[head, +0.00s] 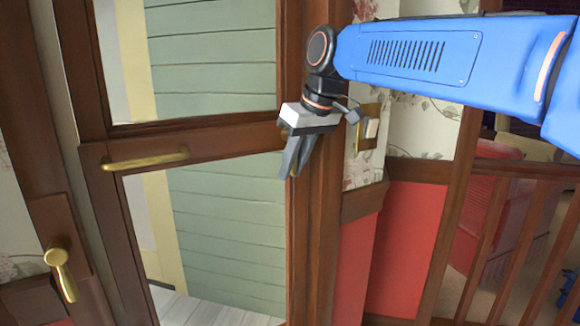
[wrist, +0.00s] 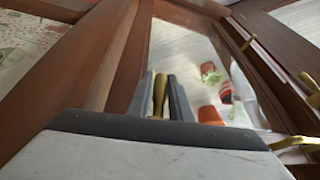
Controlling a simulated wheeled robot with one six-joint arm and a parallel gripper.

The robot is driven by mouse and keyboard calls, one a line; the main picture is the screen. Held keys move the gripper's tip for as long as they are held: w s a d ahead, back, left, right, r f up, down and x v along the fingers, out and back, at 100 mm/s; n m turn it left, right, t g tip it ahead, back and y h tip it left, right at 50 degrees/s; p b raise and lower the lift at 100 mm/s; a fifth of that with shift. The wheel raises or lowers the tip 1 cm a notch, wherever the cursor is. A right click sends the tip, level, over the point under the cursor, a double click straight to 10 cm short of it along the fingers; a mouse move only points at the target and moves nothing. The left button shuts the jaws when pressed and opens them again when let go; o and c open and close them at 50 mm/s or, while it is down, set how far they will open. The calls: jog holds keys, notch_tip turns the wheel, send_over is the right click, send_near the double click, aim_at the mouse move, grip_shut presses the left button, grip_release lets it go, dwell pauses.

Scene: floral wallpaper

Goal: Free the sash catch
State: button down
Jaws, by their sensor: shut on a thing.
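The sash catch is a brass lever (wrist: 160,92) between my two fingers in the wrist view, upright in that picture. In the head view only slivers of brass show behind my fingers. My gripper (head: 292,174) is shut on it, pointing down against the right side of the wood-framed window sash (head: 200,150). The catch's base is mostly hidden by my fingers and palm. A brass bar handle (head: 150,160) runs along the middle rail of the sash.
Another brass lever handle (head: 62,272) is on the brown frame at the lower left. A brass-framed switch plate (head: 368,132) is on the wall right of my gripper. Terracotta pots (wrist: 210,115) show beyond the glass. Wooden railing bars (head: 490,250) stand at the right.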

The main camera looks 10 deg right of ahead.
dwell(0.4)
jog(key=c, duration=1.6)
grip_release()
jog(key=v, duration=1.7)
jog(key=shift+s+r, duration=0.15)
jog(key=shift+c, duration=0.7)
